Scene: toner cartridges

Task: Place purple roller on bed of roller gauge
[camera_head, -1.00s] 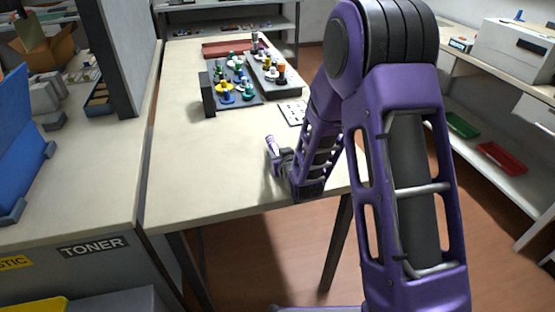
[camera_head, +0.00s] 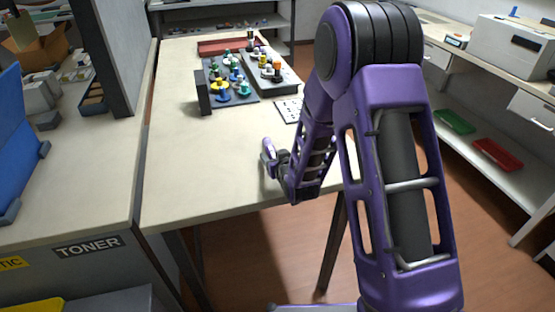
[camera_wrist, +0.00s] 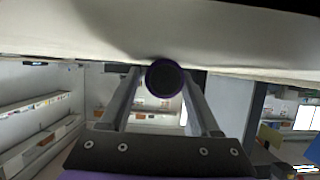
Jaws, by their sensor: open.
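A purple cylinder (camera_head: 268,146), which looks like the purple roller, shows at the end of my arm above the near part of the pale table. In the wrist view, a round dark end with a purple rim (camera_wrist: 164,78) lies between the two grey fingers, seen end-on. My gripper (camera_head: 272,158) is open around it; I cannot tell whether the fingers touch it. The gripper is small and partly hidden in the head view. I cannot clearly identify the roller gauge; a dark upright block (camera_head: 203,91) stands at the left end of a dark tray.
The dark tray (camera_head: 243,97) and a grey tray (camera_head: 287,87) hold several coloured pieces. A white marked card (camera_head: 288,110) lies near them, and a red tray (camera_head: 218,46) sits behind. The near table (camera_head: 190,160) is clear. A grey partition (camera_head: 118,60) stands left.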

